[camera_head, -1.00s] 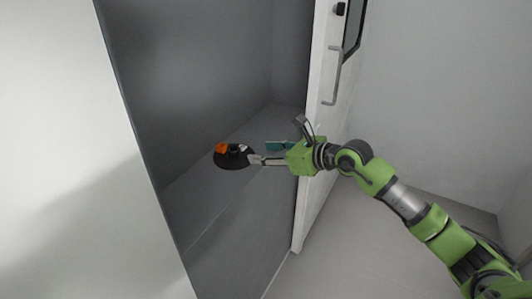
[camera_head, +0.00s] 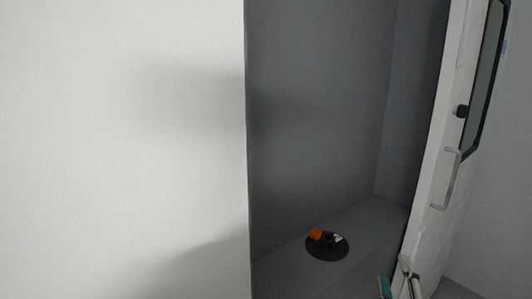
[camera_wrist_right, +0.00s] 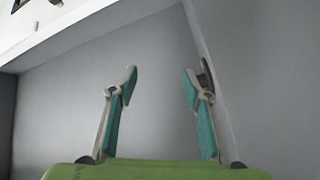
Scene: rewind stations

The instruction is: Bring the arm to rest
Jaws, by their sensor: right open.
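My right gripper (camera_head: 395,279) shows only in part at the bottom edge of the head view, by the foot of the white door. In the right wrist view, its two teal-padded fingers (camera_wrist_right: 159,80) are spread apart with nothing between them. A dark round disc (camera_head: 327,250) with an orange knob lies on the grey shelf inside the compartment. It is to the left of the right gripper and apart from it. The rest of my right arm is out of the head view. My left gripper is in neither view.
The white door (camera_head: 433,180) with its grey handle (camera_head: 447,178) stands open on the right. A plain white panel (camera_head: 120,130) fills the left. The grey compartment (camera_head: 320,120) between them is empty above the disc.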

